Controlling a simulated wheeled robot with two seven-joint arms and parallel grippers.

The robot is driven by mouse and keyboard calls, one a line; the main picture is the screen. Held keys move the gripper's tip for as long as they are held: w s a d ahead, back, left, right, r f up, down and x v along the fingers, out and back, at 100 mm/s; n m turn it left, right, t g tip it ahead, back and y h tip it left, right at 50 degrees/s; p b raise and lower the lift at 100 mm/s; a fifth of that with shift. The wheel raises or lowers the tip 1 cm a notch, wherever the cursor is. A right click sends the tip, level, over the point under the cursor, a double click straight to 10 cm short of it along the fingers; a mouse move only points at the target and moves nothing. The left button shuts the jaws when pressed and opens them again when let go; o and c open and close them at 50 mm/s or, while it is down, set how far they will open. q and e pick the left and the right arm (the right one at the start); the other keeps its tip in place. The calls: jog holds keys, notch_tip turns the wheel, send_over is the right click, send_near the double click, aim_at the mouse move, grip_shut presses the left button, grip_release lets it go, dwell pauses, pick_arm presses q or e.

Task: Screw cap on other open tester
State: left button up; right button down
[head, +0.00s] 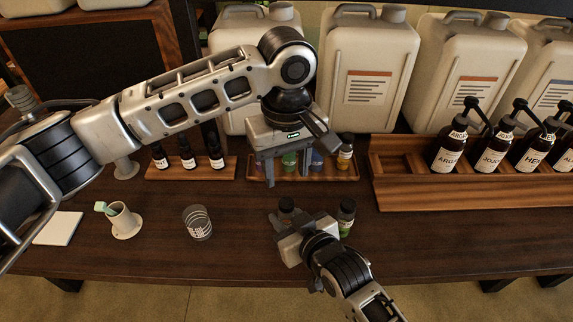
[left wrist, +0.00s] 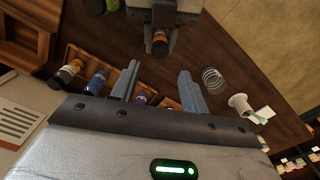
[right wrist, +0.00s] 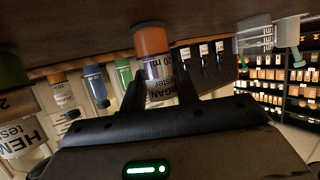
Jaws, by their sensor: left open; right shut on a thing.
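My right gripper (head: 288,222) is low over the front of the table, shut on a small tester bottle. Its dark top (head: 286,205) shows just behind the jaws. In the right wrist view, this argan tester (right wrist: 152,40) has an orange part and a printed label between the fingers. A second tester (head: 346,218), with a dark top and green part, stands upright to the right; the right wrist view shows its hemp label (right wrist: 22,140). My left gripper (head: 293,160) is open and empty, above and in front of the middle rack. Its spread fingers (left wrist: 157,88) show nothing between them. I cannot make out a loose cap.
The middle wooden rack (head: 258,182) holds several small coloured bottles. A left rack (head: 190,172) holds dark bottles; a right rack (head: 460,198) holds pump bottles. A clear glass (head: 198,223), white cup (head: 123,219) and white pad (head: 58,229) stand left. Large canisters (head: 365,70) line the back.

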aim_at(286, 203)
pick_arm(q)
jog(key=shift+f, duration=0.1)
jog(key=shift+f, duration=3.95)
grip_shut()
